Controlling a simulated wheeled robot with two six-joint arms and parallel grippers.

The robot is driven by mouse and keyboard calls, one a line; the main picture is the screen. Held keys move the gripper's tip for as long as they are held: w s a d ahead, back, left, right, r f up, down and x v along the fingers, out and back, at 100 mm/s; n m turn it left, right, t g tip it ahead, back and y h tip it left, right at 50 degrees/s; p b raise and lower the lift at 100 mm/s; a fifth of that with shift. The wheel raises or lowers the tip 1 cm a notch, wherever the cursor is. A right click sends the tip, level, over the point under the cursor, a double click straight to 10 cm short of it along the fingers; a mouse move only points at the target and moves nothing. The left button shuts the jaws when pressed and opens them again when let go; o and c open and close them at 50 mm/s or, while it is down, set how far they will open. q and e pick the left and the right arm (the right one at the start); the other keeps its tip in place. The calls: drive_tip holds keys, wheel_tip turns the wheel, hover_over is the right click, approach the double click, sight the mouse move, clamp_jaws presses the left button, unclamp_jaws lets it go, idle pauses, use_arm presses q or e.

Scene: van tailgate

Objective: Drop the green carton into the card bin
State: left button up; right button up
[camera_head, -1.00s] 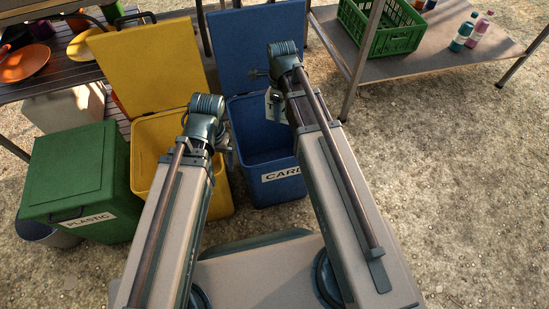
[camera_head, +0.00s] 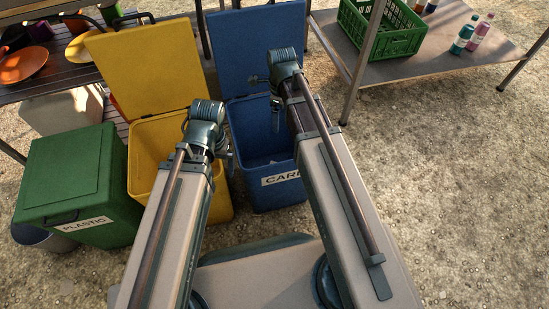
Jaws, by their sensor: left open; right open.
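The card bin (camera_head: 262,195) is blue, with its lid raised and a label reading "CARD", partly covered by my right arm. My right gripper (camera_head: 266,92) is open over the bin's mouth, near its back rim. A small pale patch shows low inside the bin; I cannot tell whether it is the green carton. The carton is not clearly visible anywhere else. My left gripper (camera_head: 228,155) is open and mostly hidden behind its wrist, near the side between the yellow bin and the card bin.
The yellow bin (camera_head: 215,205) stands open left of the card bin. The green plastic bin (camera_head: 75,170) is shut farther left. A slatted table with plates (camera_head: 22,65) is at back left. A green crate (camera_head: 400,43) and bottles (camera_head: 480,33) stand on a shelf at back right. The gravel at right is clear.

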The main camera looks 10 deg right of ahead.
wheel_tip(320, 180, up, 14)
drive_tip(key=p, duration=1.3)
drive_tip(key=shift+p, duration=0.4)
drive_tip(key=shift+f, duration=0.3)
wheel_tip(320, 180, down, 13)
drive_tip(key=b, duration=1.3)
drive_tip(key=shift+r, duration=0.15)
wheel_tip(320, 180, up, 14)
drive_tip(key=f+p, duration=0.1)
drive_tip(key=p, duration=1.2)
wheel_tip(320, 180, down, 14)
drive_tip(key=b, duration=1.4)
drive_tip(key=s+d+r+n+p, duration=0.1)
drive_tip(key=s+d+r+p, duration=0.1)
drive_tip(key=r+p, duration=0.5)
drive_tip(key=s+d+r+p, duration=0.2)
drive_tip(key=s+r+p, duration=0.1)
drive_tip(key=r+p, duration=0.4)
drive_tip(key=shift+s+d+n, duration=0.25)
drive_tip(key=shift+s+n, duration=0.1)
drive_tip(key=shift+n, duration=0.05)
